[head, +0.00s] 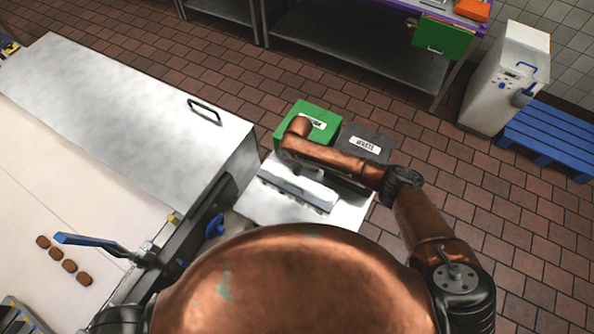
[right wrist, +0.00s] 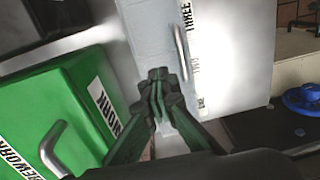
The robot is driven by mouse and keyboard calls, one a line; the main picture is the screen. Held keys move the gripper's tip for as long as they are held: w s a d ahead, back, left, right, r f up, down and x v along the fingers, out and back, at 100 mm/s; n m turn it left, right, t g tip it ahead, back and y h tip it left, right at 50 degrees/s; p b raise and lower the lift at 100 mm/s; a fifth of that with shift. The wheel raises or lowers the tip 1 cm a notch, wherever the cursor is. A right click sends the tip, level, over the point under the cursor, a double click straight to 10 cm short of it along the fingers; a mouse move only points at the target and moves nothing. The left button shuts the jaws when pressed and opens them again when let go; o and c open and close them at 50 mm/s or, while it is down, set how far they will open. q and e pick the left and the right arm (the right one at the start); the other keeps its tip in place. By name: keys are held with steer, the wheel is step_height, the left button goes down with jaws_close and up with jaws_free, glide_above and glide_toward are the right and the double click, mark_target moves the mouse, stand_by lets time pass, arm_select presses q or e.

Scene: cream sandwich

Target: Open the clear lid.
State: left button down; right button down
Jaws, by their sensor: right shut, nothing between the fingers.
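A pale, see-through-looking lid (head: 298,190) lies on the white box in front of my body in the head view. In the right wrist view this pale panel (right wrist: 150,35) sits at the top, with a silver bar handle (right wrist: 181,52) along its right edge. My right gripper (right wrist: 158,76) is shut and empty. Its tips are over the panel, left of the handle, and do not hold it. I cannot tell if they touch the panel. In the head view my right forearm reaches over the box and largely hides this gripper. My left gripper is not in view.
A green bin (head: 309,118) and a dark grey bin (head: 364,145) stand close behind the white box. The green bin's handle (right wrist: 60,150) is near my right gripper. A large metal cover (head: 130,105) is at left, with several brown biscuits (head: 70,265) below it.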

steer(key=c, duration=2.6)
jaws_free()
steer(key=shift+c, duration=0.2)
steer(key=o, duration=0.6)
step_height(320, 180, up, 12)
steer(key=shift+w+d, duration=0.15)
steer(key=shift+w, duration=0.05)
steer(key=shift+c, duration=0.6)
